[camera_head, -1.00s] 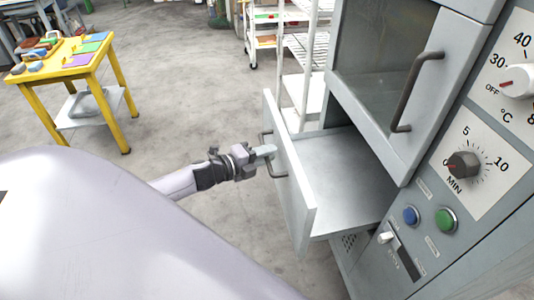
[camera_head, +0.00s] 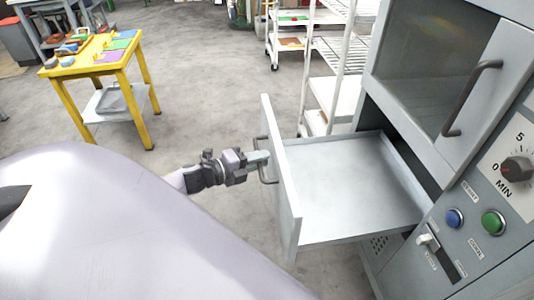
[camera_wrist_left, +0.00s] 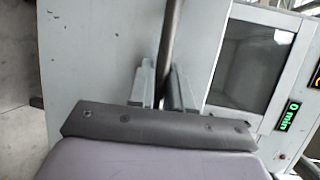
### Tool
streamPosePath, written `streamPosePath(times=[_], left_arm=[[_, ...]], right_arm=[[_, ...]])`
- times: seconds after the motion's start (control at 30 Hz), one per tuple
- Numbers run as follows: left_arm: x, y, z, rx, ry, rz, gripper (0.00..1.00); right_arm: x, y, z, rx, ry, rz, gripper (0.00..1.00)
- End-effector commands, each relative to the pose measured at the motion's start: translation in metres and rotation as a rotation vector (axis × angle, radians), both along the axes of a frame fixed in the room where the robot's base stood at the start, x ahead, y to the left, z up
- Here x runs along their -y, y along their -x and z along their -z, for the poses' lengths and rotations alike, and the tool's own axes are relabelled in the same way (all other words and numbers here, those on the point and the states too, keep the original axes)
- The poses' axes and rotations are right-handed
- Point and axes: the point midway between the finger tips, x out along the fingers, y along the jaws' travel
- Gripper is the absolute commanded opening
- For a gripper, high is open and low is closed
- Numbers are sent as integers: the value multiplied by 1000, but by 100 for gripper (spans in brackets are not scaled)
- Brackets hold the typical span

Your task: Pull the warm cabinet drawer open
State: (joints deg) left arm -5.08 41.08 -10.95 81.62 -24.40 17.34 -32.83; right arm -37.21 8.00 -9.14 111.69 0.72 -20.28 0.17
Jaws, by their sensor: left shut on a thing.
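The grey cabinet drawer (camera_head: 355,195) is pulled far out of the warm cabinet (camera_head: 455,220), and its inside is empty. My left gripper (camera_head: 262,158) is at the drawer's front panel (camera_head: 282,185), shut on the dark bar handle (camera_head: 264,176). In the left wrist view the handle (camera_wrist_left: 170,40) runs between the two fingers (camera_wrist_left: 162,88), with the front panel (camera_wrist_left: 100,60) behind it. My right gripper is not in view.
Above the drawer is a cabinet door with a window (camera_head: 430,60) and its own handle (camera_head: 470,98). A white shelf rack (camera_head: 335,70) stands behind the drawer. A yellow table (camera_head: 95,65) with small items is at the left. Grey floor lies open between.

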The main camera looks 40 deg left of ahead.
Motion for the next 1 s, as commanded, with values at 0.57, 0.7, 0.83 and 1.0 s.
streamPosePath(times=[0.57,0.7,0.83,1.0], left_arm=[[-13,13,0,0,0,-2,0],[-13,13,0,0,0,-2,0],[-13,13,0,0,0,-1,25],[-12,14,0,0,0,-1,25]], right_arm=[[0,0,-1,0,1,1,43],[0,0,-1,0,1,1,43],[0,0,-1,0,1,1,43],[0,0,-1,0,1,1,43]])
